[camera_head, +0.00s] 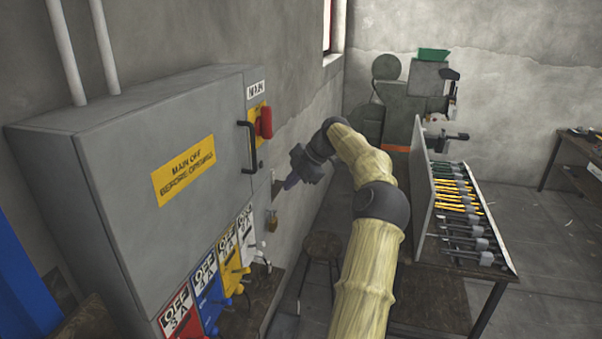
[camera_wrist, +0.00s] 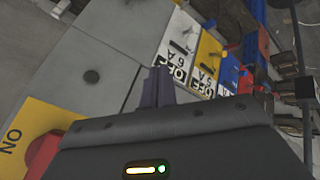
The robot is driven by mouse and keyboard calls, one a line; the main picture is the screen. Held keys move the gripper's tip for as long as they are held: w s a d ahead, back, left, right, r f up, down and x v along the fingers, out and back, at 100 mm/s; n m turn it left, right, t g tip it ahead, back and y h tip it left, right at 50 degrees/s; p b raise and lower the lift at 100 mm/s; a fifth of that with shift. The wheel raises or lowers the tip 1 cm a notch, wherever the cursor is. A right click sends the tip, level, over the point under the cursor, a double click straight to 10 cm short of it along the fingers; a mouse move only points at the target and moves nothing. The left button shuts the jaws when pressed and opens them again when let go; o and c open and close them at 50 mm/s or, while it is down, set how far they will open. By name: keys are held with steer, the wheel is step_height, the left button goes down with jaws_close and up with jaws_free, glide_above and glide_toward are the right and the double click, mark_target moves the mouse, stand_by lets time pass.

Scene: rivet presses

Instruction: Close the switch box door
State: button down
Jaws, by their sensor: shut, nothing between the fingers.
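The grey switch box (camera_head: 160,95) hangs on the left wall. Its door (camera_head: 195,140) carries a yellow "MAIN OFF BEFORE OPENING" label and a black bar handle (camera_head: 249,147) at its right edge. The door looks about flush with the box; I cannot tell whether a small gap is left. My gripper (camera_head: 290,182) is shut and empty, to the right of the box and below the red main switch (camera_head: 265,122). In the wrist view its fingers (camera_wrist: 158,86) point toward the grey panel (camera_wrist: 110,65); contact cannot be told.
Several coloured OFF switch plates (camera_head: 206,282) with levers line the box's lower front. A brass padlock (camera_head: 272,221) hangs near it. A wooden stool (camera_head: 323,248) stands below my arm. A tool rack (camera_head: 465,215) on a bench is at the right, with a green-grey machine (camera_head: 400,105) behind.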

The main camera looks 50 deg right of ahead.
steer(key=d+r, duration=0.1)
steer(key=s+r, duration=0.1)
steer(key=d+r, duration=0.1)
steer(key=r, duration=0.1)
steer(key=shift+s+d, duration=0.3)
steer(key=shift+w, duration=0.1)
stand_by(0.4)
